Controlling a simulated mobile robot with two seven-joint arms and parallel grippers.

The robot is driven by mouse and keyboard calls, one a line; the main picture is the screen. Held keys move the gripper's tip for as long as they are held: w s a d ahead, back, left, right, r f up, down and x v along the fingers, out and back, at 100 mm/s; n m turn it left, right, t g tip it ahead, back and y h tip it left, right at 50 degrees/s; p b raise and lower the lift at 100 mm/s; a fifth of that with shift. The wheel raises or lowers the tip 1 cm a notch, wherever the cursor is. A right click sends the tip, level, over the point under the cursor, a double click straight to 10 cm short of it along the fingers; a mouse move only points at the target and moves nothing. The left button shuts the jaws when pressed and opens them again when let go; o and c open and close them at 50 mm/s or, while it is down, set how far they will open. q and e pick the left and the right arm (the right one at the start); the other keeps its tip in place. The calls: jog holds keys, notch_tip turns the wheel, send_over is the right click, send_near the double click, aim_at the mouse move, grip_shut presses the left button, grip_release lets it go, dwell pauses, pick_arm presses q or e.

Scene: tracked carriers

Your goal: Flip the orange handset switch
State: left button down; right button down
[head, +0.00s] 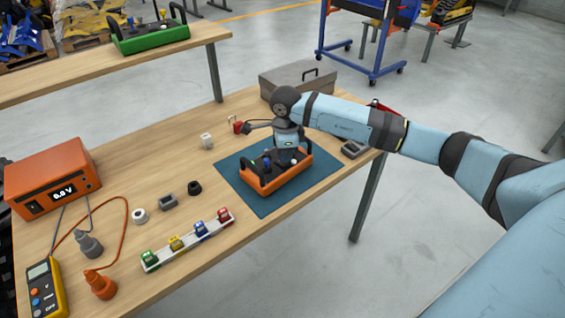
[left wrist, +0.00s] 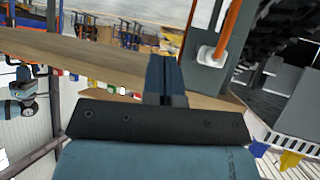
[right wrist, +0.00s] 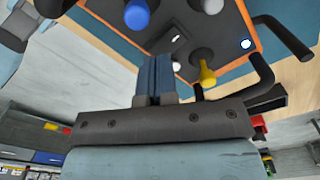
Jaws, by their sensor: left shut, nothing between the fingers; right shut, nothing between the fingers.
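The orange handset (head: 272,182) lies on a blue mat (head: 237,185) on the wooden table. It has a dark top panel and black side handles. In the right wrist view its grey panel (right wrist: 205,30) shows a blue knob (right wrist: 137,14), a yellow-tipped stick (right wrist: 207,77) and a small white-marked part (right wrist: 177,38); I cannot tell if this is the switch. My right gripper (head: 286,155) is over the handset's far side, fingers shut and empty; contact is unclear. In the left wrist view my left gripper (left wrist: 163,72) is shut and empty, away from the handset.
A strip of coloured blocks (head: 190,240), an orange power supply (head: 52,177) and a yellow multimeter (head: 45,288) stand left of the mat. A grey toolbox (head: 297,80) is behind. A green handset (head: 150,38) sits on another table. Small parts lie between.

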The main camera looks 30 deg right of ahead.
aim_at(286, 164)
jog(key=shift+f, duration=0.35)
jog(key=shift+f+b, duration=0.45)
jog(key=shift+b, duration=0.05)
jog(key=shift+f, duration=0.25)
dwell(0.3)
jog(key=shift+r, duration=0.2)
jog(key=shift+r+p, duration=0.35)
jog(key=shift+r, duration=0.25)
jog(key=shift+r+p, duration=1.45)
jog(key=shift+r, duration=1.3)
jog(key=shift+s+f, duration=0.1)
